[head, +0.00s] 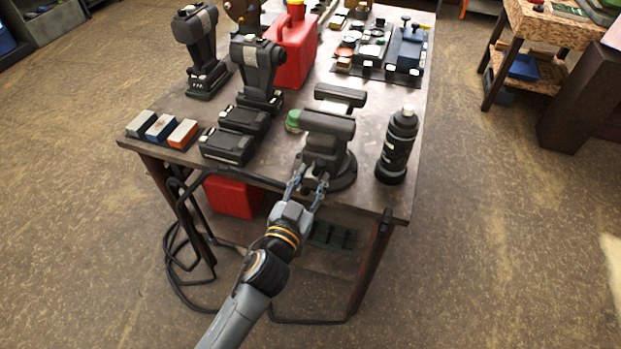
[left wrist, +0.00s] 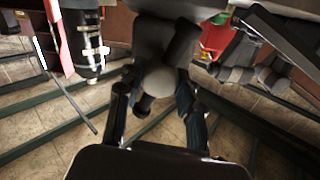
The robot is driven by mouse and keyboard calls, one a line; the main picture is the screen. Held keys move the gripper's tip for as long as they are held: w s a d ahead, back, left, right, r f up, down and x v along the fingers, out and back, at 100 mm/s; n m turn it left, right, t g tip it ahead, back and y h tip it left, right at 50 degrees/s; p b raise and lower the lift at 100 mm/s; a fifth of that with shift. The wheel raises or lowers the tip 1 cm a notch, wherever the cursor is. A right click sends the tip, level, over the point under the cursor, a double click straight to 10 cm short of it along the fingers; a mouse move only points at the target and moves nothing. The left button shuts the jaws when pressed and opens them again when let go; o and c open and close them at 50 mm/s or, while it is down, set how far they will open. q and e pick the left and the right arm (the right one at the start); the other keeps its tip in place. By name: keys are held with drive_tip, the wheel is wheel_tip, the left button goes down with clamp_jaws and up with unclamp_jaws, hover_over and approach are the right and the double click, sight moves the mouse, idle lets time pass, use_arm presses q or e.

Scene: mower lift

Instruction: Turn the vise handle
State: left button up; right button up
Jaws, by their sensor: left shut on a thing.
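The dark grey vise (head: 328,130) stands upright at the table's near edge, its jaws a little apart. My left gripper (head: 311,178) reaches up to the vise's front, with one finger on each side. In the left wrist view, the vise handle (left wrist: 146,102) is a dark, tilted bar through the rounded screw end. The left gripper (left wrist: 155,88) has its fingers around this handle and is shut on it. In the head view the fingers and vise body mostly hide the handle. My right gripper is in neither view.
A black bottle (head: 398,146) stands close to the vise's right. Black battery packs (head: 228,146), power drills (head: 258,72) and a red jerrycan (head: 293,45) stand left and behind on the table (head: 374,100). A black cable (head: 168,262) hangs at the table's left.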

use_arm(q)
drive_tip(key=m+p, duration=0.1)
drive_tip(key=m, duration=0.7)
drive_tip(key=shift+d+m, duration=0.1)
drive_tip(key=shift+m, duration=0.3)
drive_tip(key=m+p, duration=0.1)
drive_tip(key=m, duration=0.7)
drive_tip(key=shift+f+m+y+p, duration=0.1)
drive_tip(key=shift+m+y+p, duration=0.2)
drive_tip(key=shift+m+y, duration=0.1)
drive_tip(key=m, duration=0.3)
drive_tip(key=shift+m+p, duration=0.3)
drive_tip(key=m+p, duration=0.1)
drive_tip(key=m, duration=0.3)
drive_tip(key=shift+f+y, duration=0.1)
drive_tip(key=shift+y, duration=0.2)
drive_tip(key=m+p, duration=0.1)
drive_tip(key=m, duration=0.3)
drive_tip(key=shift+m, duration=0.4)
drive_tip(key=shift+f+m+p, duration=0.1)
drive_tip(key=shift+m+p, duration=0.6)
drive_tip(key=shift+m, duration=1.5)
